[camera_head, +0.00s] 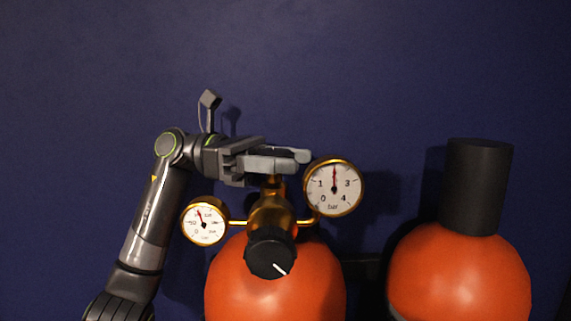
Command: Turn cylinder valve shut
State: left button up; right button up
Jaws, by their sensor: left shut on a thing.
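A red gas cylinder (275,295) stands in the lower middle with a brass regulator (270,213) on top. A black knob (271,256) with a white mark pointing down-right faces me. A larger gauge (334,188) is at the right of the regulator and a smaller gauge (205,221) at its left; the larger needle points straight up. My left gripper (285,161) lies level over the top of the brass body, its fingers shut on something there. The fingers hide the cylinder valve's handle. My right gripper is not in view.
A second red cylinder (460,275) with a black cap (477,185) stands at the right. A dark bracket (362,268) shows between the cylinders. A plain blue wall (400,70) is behind; the room above the cylinders is clear.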

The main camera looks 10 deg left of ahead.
aim_at(284, 152)
pick_arm(q)
jog(key=shift+m+g, duration=0.5)
jog(key=shift+g, duration=0.2)
jog(key=shift+s+g+y, duration=0.1)
jog(key=shift+g+y, duration=0.2)
jog(key=o, duration=1)
jog(key=shift+c, duration=0.2)
jog(key=shift+r, duration=0.55)
notch_tip(284, 152, up, 9)
jog(key=shift+f+b, duration=0.1)
jog(key=shift+b, duration=0.95)
